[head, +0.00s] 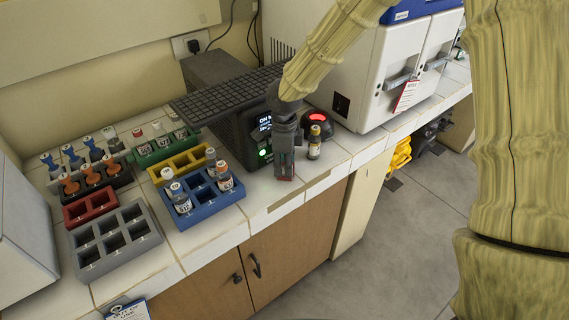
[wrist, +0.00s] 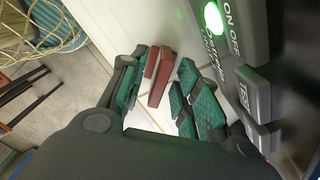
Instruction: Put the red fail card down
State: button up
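My gripper (head: 286,176) points down at the front of the counter, just in front of the dark device with the lit screen. The wrist view shows its two green-padded fingers (wrist: 160,88) apart. A flat dark-red piece (wrist: 160,80), apparently the red fail card, lies between the fingers, with a pale gap between it and the right finger. A little red also shows at the fingertips in the head view (head: 285,179). No lettering on it can be read, and most of it is hidden by the gripper in the head view.
The dark device (head: 245,140) stands close behind my gripper. An amber bottle (head: 314,146) and a red-lit round button (head: 317,118) are close on the right. A blue rack (head: 203,208) with bottles stands to the left. A red-and-white tag (head: 407,96) hangs on the white incubator.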

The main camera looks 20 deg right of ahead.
jog(key=shift+r, duration=0.1)
notch_tip(320, 180, up, 12)
jog(key=b, duration=0.1)
dwell(0.4)
